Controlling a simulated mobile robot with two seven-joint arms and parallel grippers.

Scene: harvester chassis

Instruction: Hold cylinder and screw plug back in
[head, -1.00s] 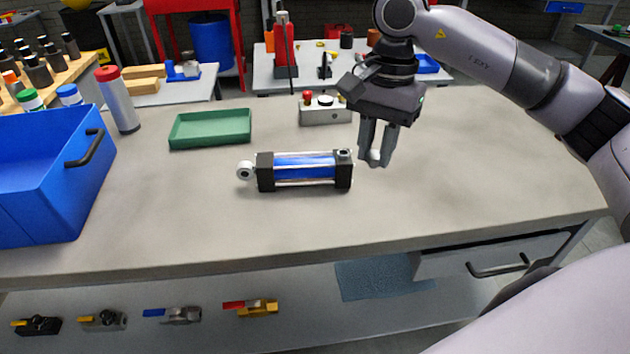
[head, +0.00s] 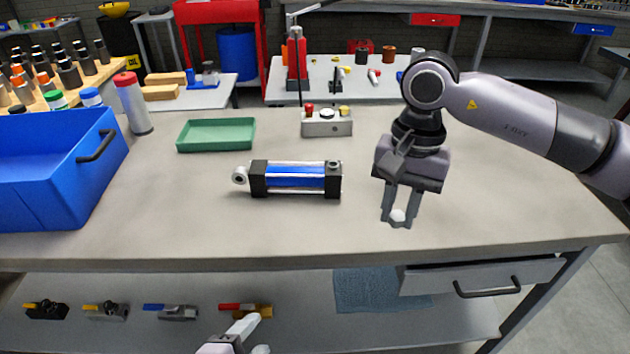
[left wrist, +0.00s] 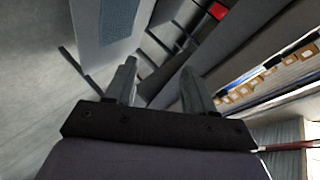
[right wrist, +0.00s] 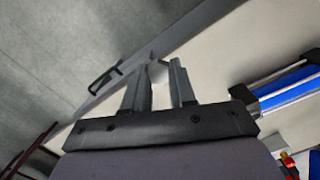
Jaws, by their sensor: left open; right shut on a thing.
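The cylinder (head: 295,176), blue with black end blocks and a rod eye at its left, lies flat on the bench. A port shows on top of its right end block. Part of it also shows in the right wrist view (right wrist: 288,95). My right gripper (head: 397,217) is shut on a small whitish plug (head: 398,215), held to the right of the cylinder and apart from it. The plug also shows between the fingertips in the right wrist view (right wrist: 158,72). My left gripper (head: 256,336) is open and empty, low in front of the bench.
A green tray (head: 216,149) and a grey box with knobs (head: 326,128) sit behind the cylinder. A blue bin (head: 40,205) stands at the left. Several valves lie on the lower shelf (head: 215,337). The bench top (head: 480,205) is clear around the cylinder and to the right.

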